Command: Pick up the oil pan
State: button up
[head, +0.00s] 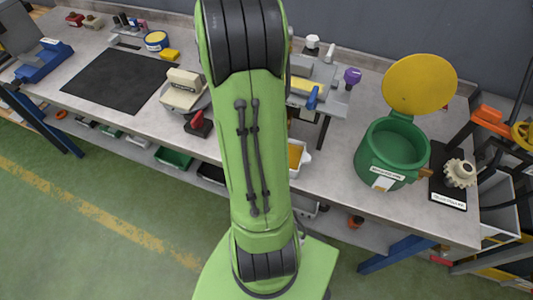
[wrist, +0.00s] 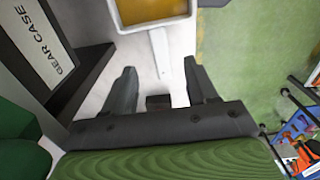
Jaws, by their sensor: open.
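The oil pan (wrist: 157,22) is a white, square-rimmed pan with amber oil inside, cut off by the top edge of the wrist view. Its pale, narrow handle points down toward my gripper (wrist: 159,70). My gripper is open, and the end of the handle shows between the two dark fingers, with gaps on both sides. I cannot tell whether the handle is at fingertip depth. In the head view, part of the pan (head: 301,168) shows at the bench's front edge beside my green arm. My gripper is hidden behind the arm there.
A tray labelled "GEAR CASE" (wrist: 60,66) lies left of my gripper in the wrist view. The green pot (head: 390,150) with its raised yellow lid (head: 418,84) stands right on the bench. A black mat (head: 118,82) leaves clear surface at left. Green floor lies beyond the bench edge.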

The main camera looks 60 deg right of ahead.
notch_tip(320, 180, down, 8)
jog(key=shift+f+b, duration=0.1)
jog(key=shift+b, duration=0.65)
grip_shut()
